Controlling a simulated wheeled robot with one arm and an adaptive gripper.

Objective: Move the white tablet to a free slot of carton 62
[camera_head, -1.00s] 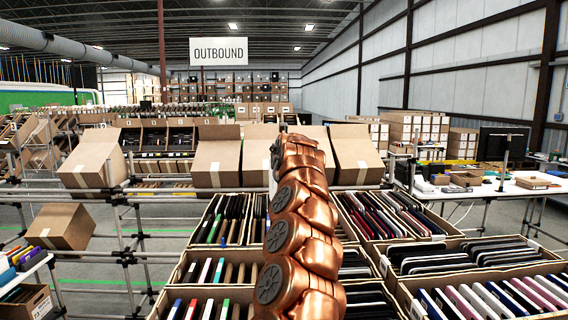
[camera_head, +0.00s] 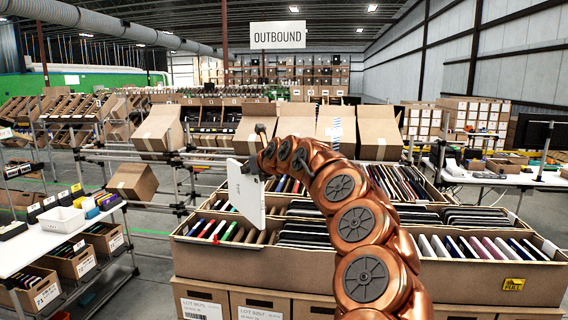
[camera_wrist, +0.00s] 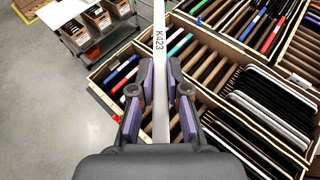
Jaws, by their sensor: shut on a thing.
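The white tablet (camera_head: 247,192) hangs in the air in the head view, tilted, left of my arm and above the large divided cartons. In the wrist view the tablet (camera_wrist: 160,118) is seen edge-on, with K423 on its edge. My gripper (camera_wrist: 160,80) is shut on it, with a purple-grey pad on each side. In the head view my gripper (camera_head: 258,160) is partly hidden by the tablet and the arm. I cannot read the number 62 on any carton. A carton marked 71 (camera_head: 44,296) stands on the lower shelf at left.
The near divided carton (camera_head: 250,262) holds several devices, with some empty slots. The right one (camera_head: 510,284) has a yellow FULL tag. A white table (camera_head: 50,246) with a bin (camera_head: 62,219) stands at left, several cartons beneath. Grey floor is open between table and cartons.

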